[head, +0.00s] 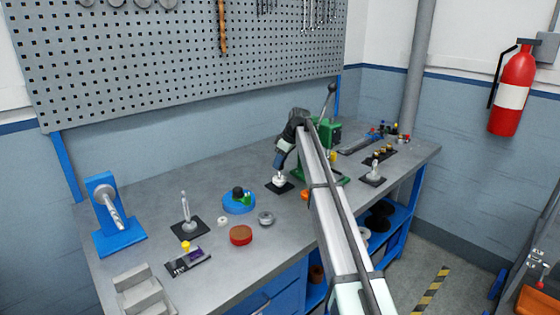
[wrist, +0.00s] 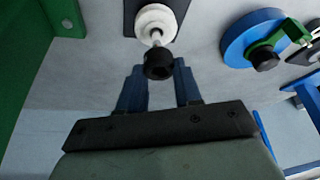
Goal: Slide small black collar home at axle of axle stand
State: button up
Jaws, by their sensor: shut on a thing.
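My gripper (head: 279,168) points down over a stand on a black base plate at the middle of the bench. In the wrist view, its two blue fingers (wrist: 159,76) are shut on the small black collar (wrist: 159,63), which sits between the fingertips. The axle stand (wrist: 156,20) shows a white round body and a thin metal axle reaching toward the collar; it also shows in the head view (head: 279,180). The collar lines up with the axle's near end. I cannot tell whether the axle has entered its bore. In the head view the fingers hide the collar.
A blue disc with green and black parts (head: 239,201) stands left of the axle stand. A grey ring (head: 266,218) and a red disc (head: 241,235) lie in front. A green machine (head: 327,134) stands close on the right. A blue bracket (head: 117,225) is far left.

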aim_at(280, 169)
jog(key=shift+f, duration=0.25)
jog(key=shift+f, duration=0.4)
jog(key=shift+f, duration=1)
jog(key=shift+f, duration=0.35)
jog(key=shift+f, duration=0.15)
dwell(0.8)
jog(key=o, duration=1.1)
jog(key=v, duration=1.4)
